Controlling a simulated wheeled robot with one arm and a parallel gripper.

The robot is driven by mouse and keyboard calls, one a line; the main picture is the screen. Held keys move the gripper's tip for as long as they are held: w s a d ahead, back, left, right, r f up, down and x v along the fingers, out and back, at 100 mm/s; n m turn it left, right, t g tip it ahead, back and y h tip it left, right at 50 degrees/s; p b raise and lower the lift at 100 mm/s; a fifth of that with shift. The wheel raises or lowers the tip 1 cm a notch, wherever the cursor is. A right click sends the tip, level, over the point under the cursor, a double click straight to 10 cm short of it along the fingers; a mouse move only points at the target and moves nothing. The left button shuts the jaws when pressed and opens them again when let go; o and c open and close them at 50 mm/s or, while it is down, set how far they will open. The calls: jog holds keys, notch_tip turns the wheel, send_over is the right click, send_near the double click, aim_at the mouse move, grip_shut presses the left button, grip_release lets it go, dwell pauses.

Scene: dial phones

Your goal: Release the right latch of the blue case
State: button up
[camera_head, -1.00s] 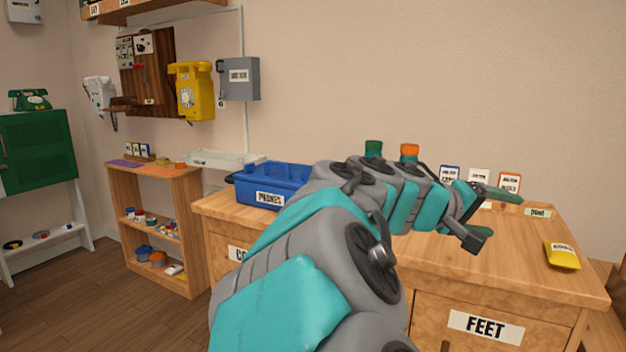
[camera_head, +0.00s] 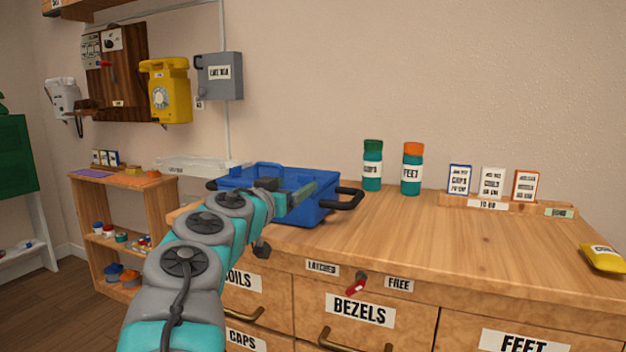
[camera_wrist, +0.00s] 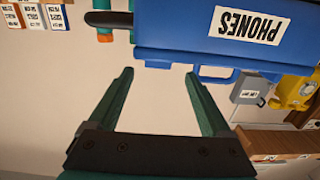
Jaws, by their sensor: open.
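The blue case (camera_head: 325,208) stands on the left of the wooden bench with a black handle (camera_head: 348,199) on its right end. It shows upside down in the wrist view (camera_wrist: 190,35) with its PHONES label (camera_wrist: 249,25). In the head view my arm and gripper hide much of the case's front.
Two capped bottles (camera_head: 372,166) and a card holder (camera_head: 500,204) stand right of the case. A red lever (camera_head: 357,284) sits between LATCHED and FREE labels on the drawer front. A yellow packet (camera_head: 603,258) lies far right. The bench middle is clear.

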aim_at(305, 179)
jog(key=shift+p+x, duration=0.7)
jog(key=shift+x, duration=2.7)
jog(key=shift+d, duration=0.1)
jog(key=shift+c, duration=0.2)
jog(key=shift+f, duration=0.1)
grip_shut()
